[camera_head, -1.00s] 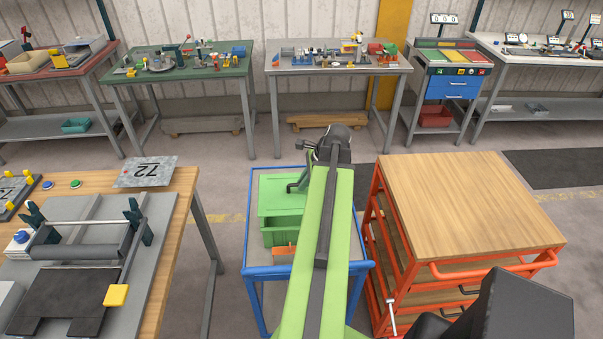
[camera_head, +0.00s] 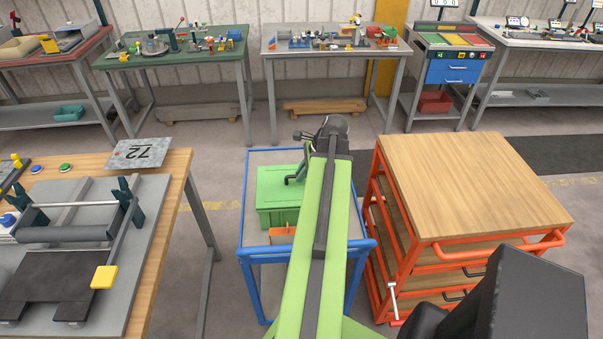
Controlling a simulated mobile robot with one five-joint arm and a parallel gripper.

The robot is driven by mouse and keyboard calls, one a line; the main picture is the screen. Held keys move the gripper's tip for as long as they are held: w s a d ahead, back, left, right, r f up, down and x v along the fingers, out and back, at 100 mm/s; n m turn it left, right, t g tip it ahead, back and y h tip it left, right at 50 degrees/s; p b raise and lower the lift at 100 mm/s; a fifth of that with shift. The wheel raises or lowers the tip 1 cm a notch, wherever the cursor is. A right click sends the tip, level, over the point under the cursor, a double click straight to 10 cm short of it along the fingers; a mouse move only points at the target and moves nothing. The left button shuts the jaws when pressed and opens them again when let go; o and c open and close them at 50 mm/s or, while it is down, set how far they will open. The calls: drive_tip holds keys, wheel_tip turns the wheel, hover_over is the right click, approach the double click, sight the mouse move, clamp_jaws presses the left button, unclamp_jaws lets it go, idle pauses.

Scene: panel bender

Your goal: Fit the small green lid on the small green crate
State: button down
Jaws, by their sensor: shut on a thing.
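The small green lid (camera_head: 273,188) lies level over the small green crate (camera_head: 275,219) on the blue-framed cart. The lid's edge lines up with the crate's front, and no gap shows between them. Whether it is fully seated I cannot tell. My gripper (camera_head: 291,180) is shut on the lid from above, near its right side. My green arm hides the right part of the lid and crate.
The blue cart (camera_head: 256,246) has an orange item (camera_head: 282,231) at the crate's front. An orange-framed wood-topped trolley (camera_head: 470,185) stands close on the right. A wooden bench (camera_head: 176,165) with a machine is on the left. Open floor lies behind.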

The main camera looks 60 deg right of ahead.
drive_tip(key=shift+f, duration=0.3)
idle(0.4)
drive_tip(key=c, duration=1.4)
unclamp_jaws()
drive_tip(key=p+v, duration=1.5)
drive_tip(key=v, duration=0.2)
drive_tip(key=shift+d+r, duration=0.1)
drive_tip(key=shift+r, duration=0.1)
